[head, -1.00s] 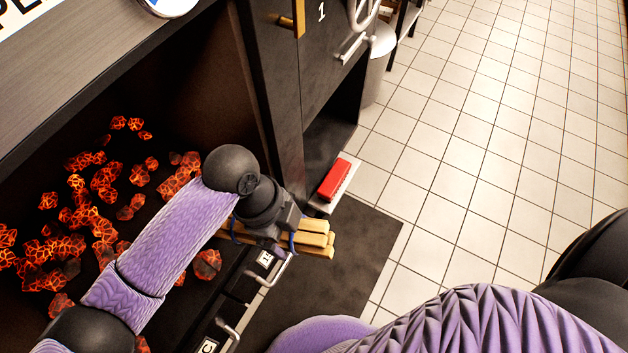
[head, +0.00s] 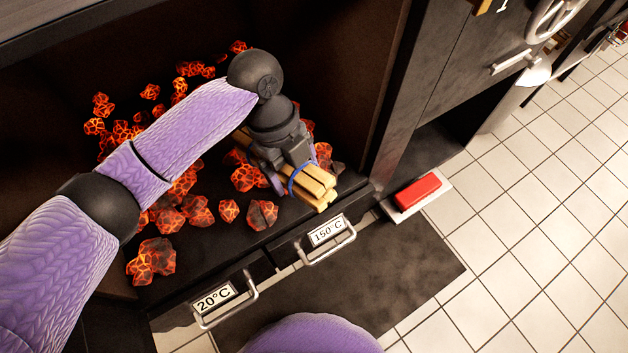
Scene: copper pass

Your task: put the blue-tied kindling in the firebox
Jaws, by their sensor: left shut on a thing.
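The kindling (head: 316,188) is a bundle of pale wooden sticks with a blue tie around it. My left gripper (head: 291,171) is shut on it, with the stick ends pointing to the lower right. The bundle shows over the front part of the firebox (head: 250,228), near its front edge; I cannot tell whether it touches the floor there. The firebox is a dark open recess with glowing orange coals (head: 183,208) scattered in it. My left arm covers part of the coals. My right gripper is not in view.
Below the firebox front are two drawers with handles, labelled 20°C (head: 213,297) and 150°C (head: 327,231). A dark side wall (head: 405,130) bounds the firebox on the right. A red block (head: 417,190) lies on a white slab beyond it. The tiled floor (head: 530,240) at right is clear.

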